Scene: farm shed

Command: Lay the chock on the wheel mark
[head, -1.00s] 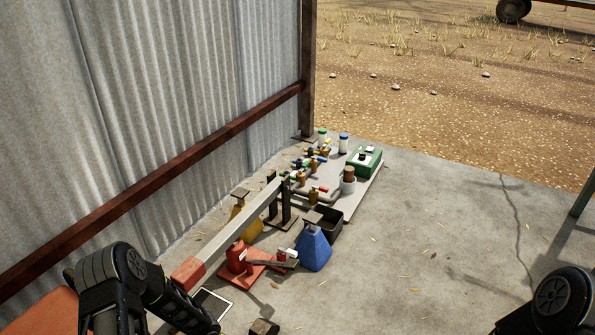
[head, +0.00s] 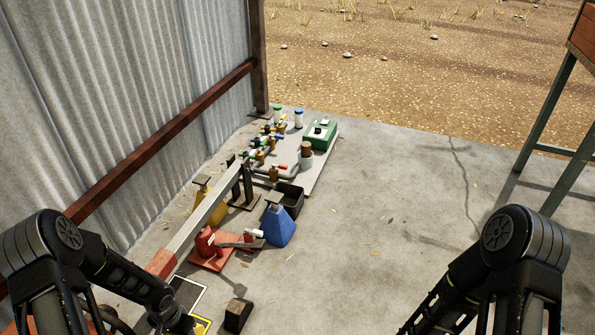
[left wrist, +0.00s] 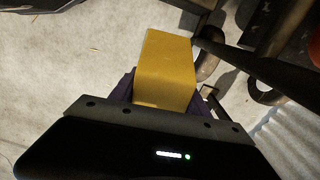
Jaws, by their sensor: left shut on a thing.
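My left gripper (left wrist: 165,100) is shut on a yellow block (left wrist: 166,70), which looks like the chock, in the left wrist view. The block hangs over pale concrete; I cannot tell its height. In the head view my left arm reaches down at the lower left, and its gripper and the block are not clearly seen. Beside it on the floor are a dark panel with a white border (head: 188,292) and a yellow-edged marking (head: 203,325), partly cut off; I cannot tell which is the wheel mark. My right gripper is below the head view.
A dark wedge-like block (head: 238,314) lies right of the markings. Open concrete lies to the right.

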